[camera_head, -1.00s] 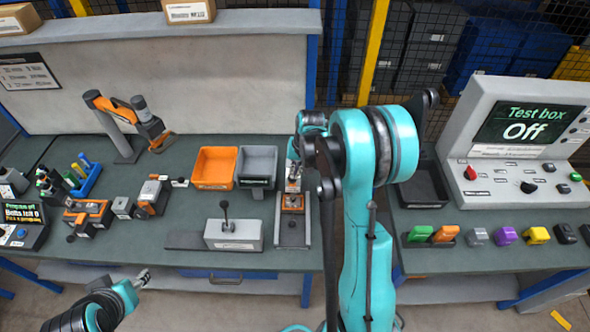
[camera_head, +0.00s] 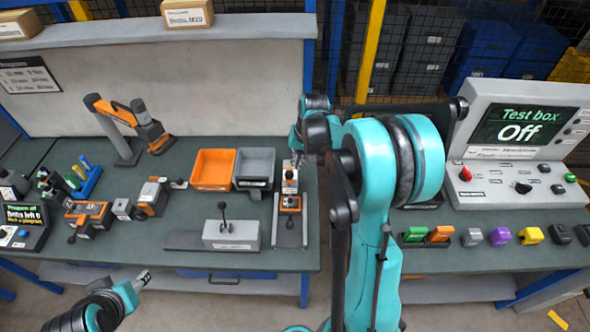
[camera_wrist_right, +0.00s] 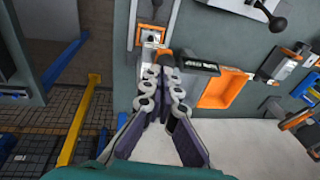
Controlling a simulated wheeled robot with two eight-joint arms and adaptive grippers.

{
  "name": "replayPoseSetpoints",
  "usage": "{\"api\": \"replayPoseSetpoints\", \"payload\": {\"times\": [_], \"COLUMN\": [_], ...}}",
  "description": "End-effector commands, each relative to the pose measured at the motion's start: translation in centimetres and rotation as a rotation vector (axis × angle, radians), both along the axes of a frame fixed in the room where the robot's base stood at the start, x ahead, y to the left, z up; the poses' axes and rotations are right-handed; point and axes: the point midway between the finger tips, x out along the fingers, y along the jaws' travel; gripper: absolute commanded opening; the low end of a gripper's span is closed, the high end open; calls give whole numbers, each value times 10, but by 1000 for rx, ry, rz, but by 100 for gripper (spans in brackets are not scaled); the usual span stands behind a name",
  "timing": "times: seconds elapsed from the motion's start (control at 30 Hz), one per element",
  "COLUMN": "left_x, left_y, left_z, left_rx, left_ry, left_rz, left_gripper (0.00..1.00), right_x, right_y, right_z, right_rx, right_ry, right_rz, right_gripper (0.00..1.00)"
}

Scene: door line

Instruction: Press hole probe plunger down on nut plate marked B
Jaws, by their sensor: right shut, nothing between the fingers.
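A narrow grey fixture (camera_head: 290,232) stands near the right end of the left bench, with an orange and white block (camera_head: 290,202) on it and another small white-topped part behind. The fixture also shows at the top of the right wrist view (camera_wrist_right: 148,38). I cannot read a B mark, nor tell which part is the probe plunger. My right gripper (camera_head: 296,146) is shut and empty, raised above the far end of the fixture and apart from the block. In the wrist view its fingers (camera_wrist_right: 160,76) are together. My left gripper (camera_head: 142,281) hangs off the bench's front edge; its jaws are too small to judge.
An orange bin (camera_head: 213,165) and a grey bin (camera_head: 256,163) stand left of the fixture. A grey lever box (camera_head: 231,235) sits in front of them. A test box reading Off (camera_head: 522,125) stands on the right bench. A gap separates the benches.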

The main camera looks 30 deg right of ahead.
Motion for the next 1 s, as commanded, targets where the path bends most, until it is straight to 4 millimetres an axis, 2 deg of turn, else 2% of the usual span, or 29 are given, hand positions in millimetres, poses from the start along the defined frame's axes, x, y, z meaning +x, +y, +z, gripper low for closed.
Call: {"api": "replayPoseSetpoints", "payload": {"times": [0.1,0.33,1.0], "left_x": [0,0,0], "left_y": [0,0,0], "left_z": [2,3,3], "left_rx": [0,0,0], "left_ry": [0,0,0], "left_rz": [0,0,0], "left_gripper": [49,49,49], "right_x": [-5,-9,-9], "right_y": [-2,-4,-4], "right_z": [24,48,51], "right_rx": [0,0,0], "right_ry": [0,0,0], "right_rz": [-1,1,1], "right_gripper": [0,0,0]}}
